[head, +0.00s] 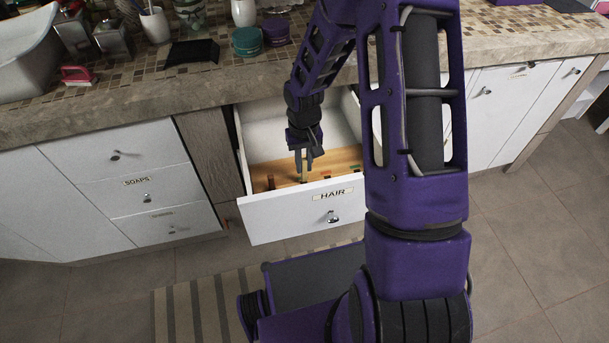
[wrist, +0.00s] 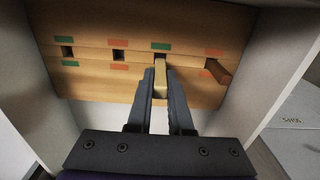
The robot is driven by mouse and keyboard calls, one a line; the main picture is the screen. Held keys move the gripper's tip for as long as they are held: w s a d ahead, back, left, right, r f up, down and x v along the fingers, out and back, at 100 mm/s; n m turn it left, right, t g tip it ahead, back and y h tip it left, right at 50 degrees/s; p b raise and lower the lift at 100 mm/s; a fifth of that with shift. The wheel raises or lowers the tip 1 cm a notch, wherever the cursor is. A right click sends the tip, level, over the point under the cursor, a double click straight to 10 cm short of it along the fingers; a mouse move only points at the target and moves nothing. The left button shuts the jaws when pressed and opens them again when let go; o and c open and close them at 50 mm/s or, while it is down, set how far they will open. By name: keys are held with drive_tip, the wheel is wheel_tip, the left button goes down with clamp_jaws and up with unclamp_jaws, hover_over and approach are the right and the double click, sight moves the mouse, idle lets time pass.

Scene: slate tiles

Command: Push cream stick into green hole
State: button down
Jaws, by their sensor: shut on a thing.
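My gripper (wrist: 160,82) is shut on the cream stick (wrist: 160,82), which points away toward a wooden board (wrist: 95,82) with a row of square holes. The stick's far end is at the hole (wrist: 160,57) under a green mark (wrist: 160,46). I cannot tell whether its tip is inside or just in front. In the head view, my gripper (head: 304,163) is down inside the open drawer (head: 300,214) labelled HAIR, above the board (head: 347,160). The fingers partly hide the stick there.
A brown stick (wrist: 220,73) juts from the hole right of the cream stick, by a red mark (wrist: 214,53). Holes to the left have green (wrist: 64,39) and red (wrist: 118,43) marks and look empty. White drawer walls (wrist: 278,75) stand close on both sides.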

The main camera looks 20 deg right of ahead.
sight(304, 180)
drive_tip(key=shift+f+b, duration=0.35)
drive_tip(key=shift+f, duration=1.6)
drive_tip(key=shift+f, duration=0.15)
drive_tip(key=c, duration=0.8)
unclamp_jaws()
wheel_tip(304, 180, up, 12)
drive_tip(key=shift+r+p, duration=0.2)
drive_tip(key=shift+p, duration=1)
